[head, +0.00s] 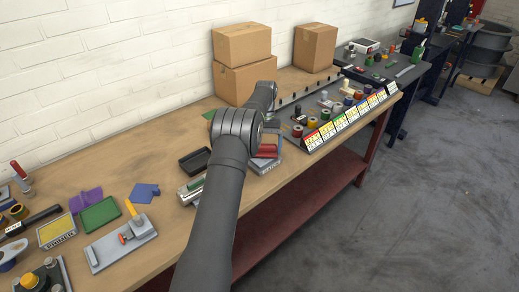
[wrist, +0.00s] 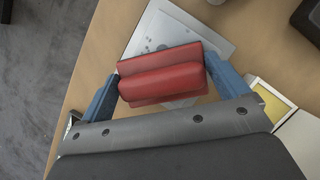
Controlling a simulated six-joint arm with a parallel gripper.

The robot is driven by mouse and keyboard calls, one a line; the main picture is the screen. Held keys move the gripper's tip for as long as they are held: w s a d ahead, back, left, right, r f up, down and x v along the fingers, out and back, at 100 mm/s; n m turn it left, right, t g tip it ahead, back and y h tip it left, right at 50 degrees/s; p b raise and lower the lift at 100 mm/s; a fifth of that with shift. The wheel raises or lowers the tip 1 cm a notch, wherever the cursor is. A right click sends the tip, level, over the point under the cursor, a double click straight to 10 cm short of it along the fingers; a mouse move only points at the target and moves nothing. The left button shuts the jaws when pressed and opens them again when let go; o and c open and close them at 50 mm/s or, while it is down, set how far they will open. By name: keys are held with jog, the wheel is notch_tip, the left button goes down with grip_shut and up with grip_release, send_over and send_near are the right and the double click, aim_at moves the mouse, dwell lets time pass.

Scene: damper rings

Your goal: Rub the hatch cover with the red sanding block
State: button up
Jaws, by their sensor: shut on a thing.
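The red sanding block (wrist: 162,76) is held between the two blue fingers of my gripper (wrist: 160,86) in the wrist view. The gripper is shut on it. A light grey plate with small dark specks (wrist: 152,35), which looks like the hatch cover, lies beneath and beyond the block. The block overlaps it in the picture; I cannot tell whether they touch. In the head view the red block (head: 267,151) shows just right of my arm, over the grey plate (head: 266,166). My arm hides the gripper and part of the plate there.
A black tray (head: 194,160) lies left of my arm. Cardboard boxes (head: 242,43) stand at the wall. A row of coloured labels (head: 345,121) with rings and spools is to the right. The table's front edge is close by.

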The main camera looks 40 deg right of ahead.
jog(key=shift+d, duration=0.95)
jog(key=shift+r, duration=0.1)
jog(key=shift+a, duration=3.65)
notch_tip(320, 180, up, 8)
jog(key=shift+a, duration=0.1)
